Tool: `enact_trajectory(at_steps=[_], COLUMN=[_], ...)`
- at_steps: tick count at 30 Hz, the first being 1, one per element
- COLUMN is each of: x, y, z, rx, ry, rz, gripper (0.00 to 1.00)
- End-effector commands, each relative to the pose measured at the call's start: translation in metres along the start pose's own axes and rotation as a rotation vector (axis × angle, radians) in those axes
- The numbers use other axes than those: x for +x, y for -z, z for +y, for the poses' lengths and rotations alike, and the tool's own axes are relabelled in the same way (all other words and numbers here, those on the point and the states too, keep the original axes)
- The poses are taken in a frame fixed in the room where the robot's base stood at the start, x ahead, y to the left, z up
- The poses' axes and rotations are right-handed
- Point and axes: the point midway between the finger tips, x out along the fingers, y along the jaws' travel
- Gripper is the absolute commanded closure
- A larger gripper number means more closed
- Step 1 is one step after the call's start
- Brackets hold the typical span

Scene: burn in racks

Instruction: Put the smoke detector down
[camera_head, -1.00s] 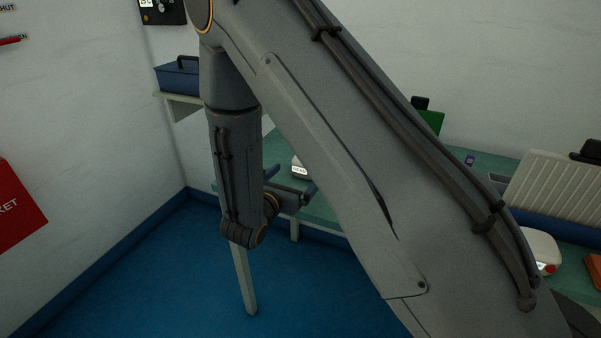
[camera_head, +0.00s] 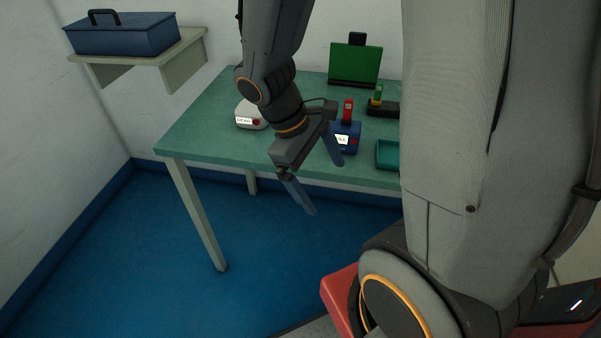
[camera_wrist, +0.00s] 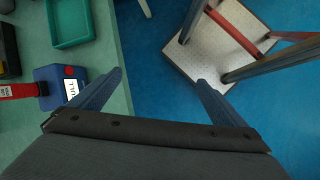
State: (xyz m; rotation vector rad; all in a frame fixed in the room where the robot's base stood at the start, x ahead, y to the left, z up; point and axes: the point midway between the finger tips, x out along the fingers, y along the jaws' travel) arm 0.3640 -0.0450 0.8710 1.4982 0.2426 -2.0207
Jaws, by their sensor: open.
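A white rounded device with a label that seems to read DEAD and a red spot, which looks like the smoke detector (camera_head: 244,122), sits on the green table (camera_head: 205,135) near its left end. My gripper (camera_head: 325,188) is to its right, past the table's front edge, with its fingers pointing down. The fingers are apart with nothing between them. In the wrist view my gripper (camera_wrist: 160,78) is also empty, one finger over the table's edge and the other over the blue floor. The detector is not visible in the wrist view.
A blue box (camera_head: 350,146) with a red upright part stands behind my gripper. A teal tray (camera_head: 388,154) lies right of it. A green panel (camera_head: 354,64) stands at the back. A blue toolbox (camera_head: 125,36) is on a wall shelf. A pale textured plate (camera_wrist: 195,55) shows below.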

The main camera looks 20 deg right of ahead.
Motion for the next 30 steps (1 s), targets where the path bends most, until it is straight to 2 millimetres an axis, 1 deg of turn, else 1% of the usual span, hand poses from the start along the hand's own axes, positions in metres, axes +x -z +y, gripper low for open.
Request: enact_trajectory(at_steps=[1,4,6,10,15,30], x=[-0.007,-0.019,-0.027,-0.038,-0.042,-0.042], y=[-0.001,0.004,0.009,0.015,0.018,0.018], z=[-0.008,-0.020,-0.024,-0.027,-0.029,-0.029], rx=[0.111,0.305,0.411,0.537,0.580,0.575], ry=[0.062,0.170,0.224,0.285,0.305,0.304], rz=[0.060,0.163,0.220,0.284,0.305,0.302], gripper=[0.04,0.04,0.04,0.04,0.04,0.04])
